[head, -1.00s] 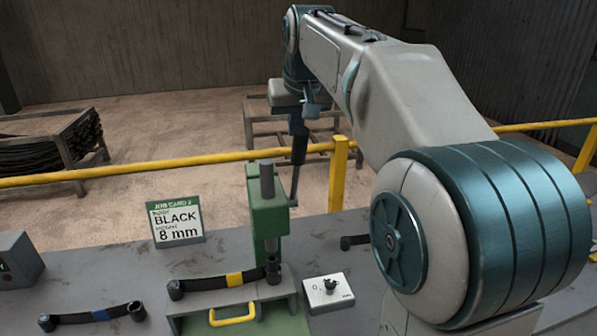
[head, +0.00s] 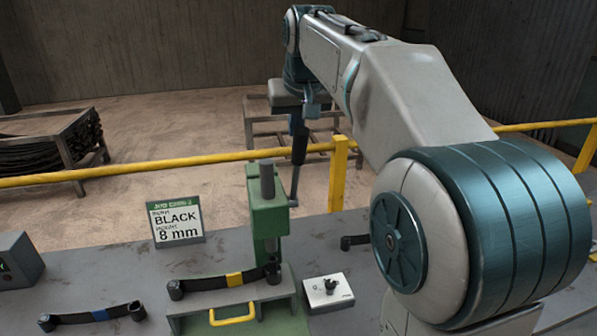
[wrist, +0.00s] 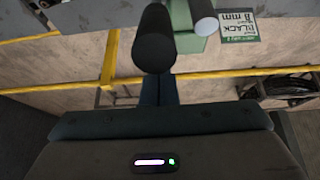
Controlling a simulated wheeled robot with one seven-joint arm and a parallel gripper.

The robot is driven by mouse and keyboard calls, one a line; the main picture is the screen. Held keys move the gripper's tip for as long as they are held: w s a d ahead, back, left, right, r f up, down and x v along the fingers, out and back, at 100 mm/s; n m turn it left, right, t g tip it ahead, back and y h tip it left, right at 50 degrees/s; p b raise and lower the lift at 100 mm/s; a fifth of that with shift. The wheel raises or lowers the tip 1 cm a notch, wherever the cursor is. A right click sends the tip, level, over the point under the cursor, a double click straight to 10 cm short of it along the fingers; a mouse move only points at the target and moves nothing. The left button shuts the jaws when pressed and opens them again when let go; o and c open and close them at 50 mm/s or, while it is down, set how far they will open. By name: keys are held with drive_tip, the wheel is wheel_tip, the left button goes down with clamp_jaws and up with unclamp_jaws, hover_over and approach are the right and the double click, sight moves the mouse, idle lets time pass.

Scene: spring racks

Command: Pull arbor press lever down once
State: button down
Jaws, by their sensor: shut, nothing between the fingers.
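The green arbor press (head: 268,222) stands on the grey bench with its grey ram upright. Its lever (head: 299,150) has a thick black grip and points up, with a thin rod running down to the press's right side. My gripper (head: 311,108) is at the upper end of the lever, pointing down, with its fingers shut. In the wrist view the shut fingers (wrist: 158,90) show just below the black grip (wrist: 155,40), and nothing is between them. I cannot tell whether they touch the grip. A black leaf spring with a yellow band (head: 222,281) lies at the press base.
A job card (head: 176,222) reading BLACK 8 mm stands left of the press. A blue-banded spring (head: 92,315) lies at the front left. A switch box (head: 328,292) sits right of the press. A yellow rail (head: 130,171) runs behind the bench.

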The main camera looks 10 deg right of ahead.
sight(304, 150)
drive_tip(key=shift+s+b, duration=0.85)
drive_tip(key=shift+s, duration=1)
drive_tip(key=shift+s+f+b, duration=0.55)
drive_tip(key=shift+b, duration=0.15)
drive_tip(key=shift+s+f+b, duration=0.35)
drive_tip(key=shift+s+b, duration=0.15)
drive_tip(key=shift+s, duration=0.05)
drive_tip(key=shift+s+f+b, duration=0.35)
drive_tip(key=shift+s+b, duration=0.15)
drive_tip(key=shift+s, duration=0.2)
